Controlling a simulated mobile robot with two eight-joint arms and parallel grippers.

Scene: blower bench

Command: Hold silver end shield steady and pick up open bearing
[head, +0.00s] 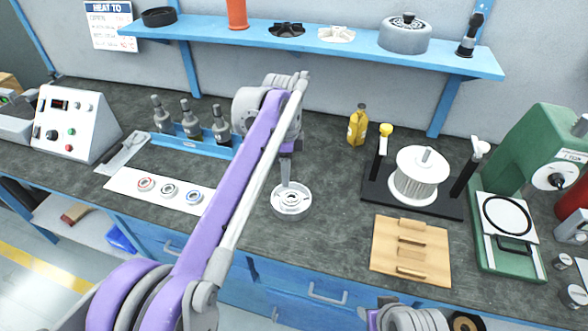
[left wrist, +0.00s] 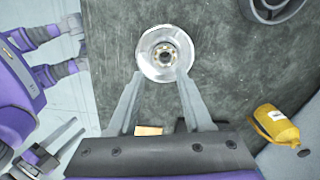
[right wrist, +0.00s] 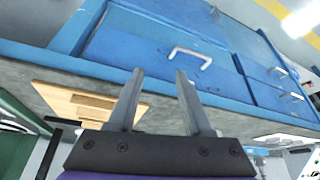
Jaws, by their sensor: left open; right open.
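The silver end shield (head: 291,201) is a round, shallow metal dish lying on the dark bench top. In the left wrist view the end shield (left wrist: 150,58) shows a hub with a dark hole at its centre. My left gripper (head: 288,180) points down at it, open; its fingertips (left wrist: 161,73) overlap the near rim, and contact cannot be told. Three bearings lie on a white mat (head: 120,181): red-ringed (head: 146,184), dark-ringed (head: 169,189) and blue-ringed (head: 194,197). None is clearly marked as the open one. My right gripper (right wrist: 158,80) is open and empty, before the bench front.
A blue rack (head: 190,144) with several grey tools stands behind the mat. A yellow bottle (head: 357,125), a black stand with a white rotor (head: 418,172), a wooden board (head: 411,250) and a green press (head: 530,190) are to the right. Blue drawers (right wrist: 150,45) face the right gripper.

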